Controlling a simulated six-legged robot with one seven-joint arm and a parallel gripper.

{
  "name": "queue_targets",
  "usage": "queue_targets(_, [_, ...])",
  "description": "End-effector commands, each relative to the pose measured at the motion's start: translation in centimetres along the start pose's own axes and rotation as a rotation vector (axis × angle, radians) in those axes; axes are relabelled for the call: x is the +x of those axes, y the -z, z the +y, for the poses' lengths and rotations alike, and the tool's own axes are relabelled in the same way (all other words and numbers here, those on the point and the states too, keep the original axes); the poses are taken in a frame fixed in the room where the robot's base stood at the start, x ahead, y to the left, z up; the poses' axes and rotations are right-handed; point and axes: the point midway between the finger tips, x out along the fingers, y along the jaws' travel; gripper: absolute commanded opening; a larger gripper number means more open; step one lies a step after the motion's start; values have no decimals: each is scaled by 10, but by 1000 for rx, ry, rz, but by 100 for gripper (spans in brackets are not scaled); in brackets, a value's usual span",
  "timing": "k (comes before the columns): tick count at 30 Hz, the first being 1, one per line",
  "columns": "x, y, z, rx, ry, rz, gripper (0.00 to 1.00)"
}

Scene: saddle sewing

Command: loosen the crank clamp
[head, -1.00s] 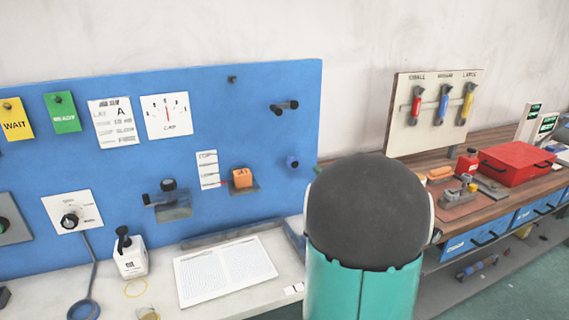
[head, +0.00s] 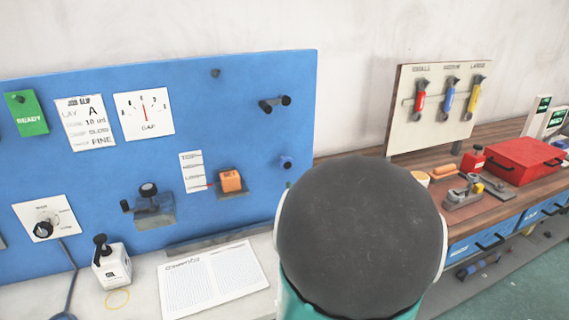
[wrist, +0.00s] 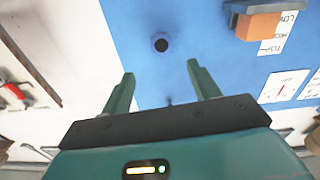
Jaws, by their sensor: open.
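On the blue panel, a black crank-like handle with two round ends (head: 274,104) sticks out at the upper right. A black knobbed piece with a side handle (head: 149,203) is fixed lower left on a grey bracket. I cannot tell which is the crank clamp. A small dark peg (head: 286,162) sits near the panel's right edge; a similar round peg (wrist: 160,43) shows in the wrist view. My gripper (wrist: 160,75) is open and empty, its two fingers pointing toward the panel, with that peg between and beyond the tips. The head view hides my gripper behind my arm.
An orange block (head: 230,179) sits on a small shelf beside a marked card (head: 195,171). A wooden bench at right holds a red case (head: 522,160) and tools.

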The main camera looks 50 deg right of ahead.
Motion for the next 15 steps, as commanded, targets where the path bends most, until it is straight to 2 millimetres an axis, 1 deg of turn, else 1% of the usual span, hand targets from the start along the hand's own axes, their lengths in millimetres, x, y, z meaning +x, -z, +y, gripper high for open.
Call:
queue_targets(12, [82, -1, -1, -2, 5, 0, 61])
queue_targets(15, [100, -1, -1, -1, 5, 0, 61])
